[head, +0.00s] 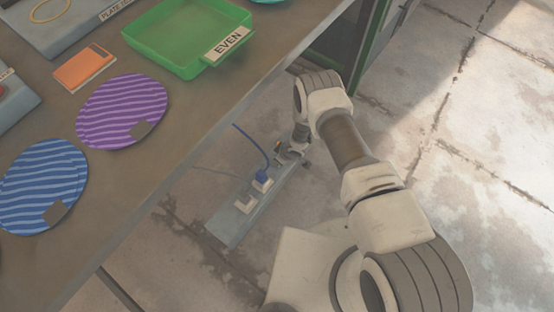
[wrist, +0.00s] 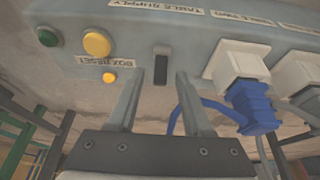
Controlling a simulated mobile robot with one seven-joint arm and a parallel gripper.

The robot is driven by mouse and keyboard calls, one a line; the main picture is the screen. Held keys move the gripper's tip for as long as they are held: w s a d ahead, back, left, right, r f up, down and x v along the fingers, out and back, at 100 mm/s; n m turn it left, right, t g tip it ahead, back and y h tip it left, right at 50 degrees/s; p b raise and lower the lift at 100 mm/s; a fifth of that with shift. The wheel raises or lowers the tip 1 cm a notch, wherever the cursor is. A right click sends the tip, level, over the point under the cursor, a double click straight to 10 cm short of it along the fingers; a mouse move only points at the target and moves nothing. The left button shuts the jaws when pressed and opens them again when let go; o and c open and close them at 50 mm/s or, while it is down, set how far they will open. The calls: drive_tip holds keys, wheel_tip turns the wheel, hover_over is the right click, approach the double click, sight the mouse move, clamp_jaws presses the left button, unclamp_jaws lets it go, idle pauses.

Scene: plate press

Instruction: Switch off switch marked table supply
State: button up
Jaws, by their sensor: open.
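A grey power strip (head: 226,226) lies on the floor beside the table, and its near side fills the top of the wrist view (wrist: 195,40). A label reading TABLE SUPPLY (wrist: 155,6) runs along its upper part. Below that label is a narrow black rocker switch (wrist: 161,66). My gripper (wrist: 160,78) is open and empty, with a fingertip on either side of the switch in the picture. I cannot tell whether the fingers touch the strip. In the head view my gripper (head: 291,154) is at the far end of the strip, and the switch is hidden there.
The table (head: 190,165) overhangs nearby.

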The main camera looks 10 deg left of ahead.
drive_tip(key=shift+c, duration=0.2)
clamp_jaws()
drive_tip(key=shift+d, duration=0.1)
drive_tip(key=shift+s+d+t+y, duration=0.2)
drive_tip(key=shift+d+t+y, duration=0.2)
drive_tip(key=shift+y, duration=0.6)
drive_tip(key=shift+s+d+t+y, duration=0.15)
drive_tip(key=shift+d+t+y, duration=0.2)
drive_tip(key=shift+y, duration=0.45)
drive_tip(key=shift+s+d+t+y, duration=0.1)
drive_tip(key=shift+d+t+y, duration=0.15)
drive_tip(key=shift+t+y, duration=0.4)
drive_tip(key=shift+g+y, duration=0.3)
drive_tip(key=shift+y, duration=0.05)
drive_tip(key=shift+o, duration=0.2)
unclamp_jaws()
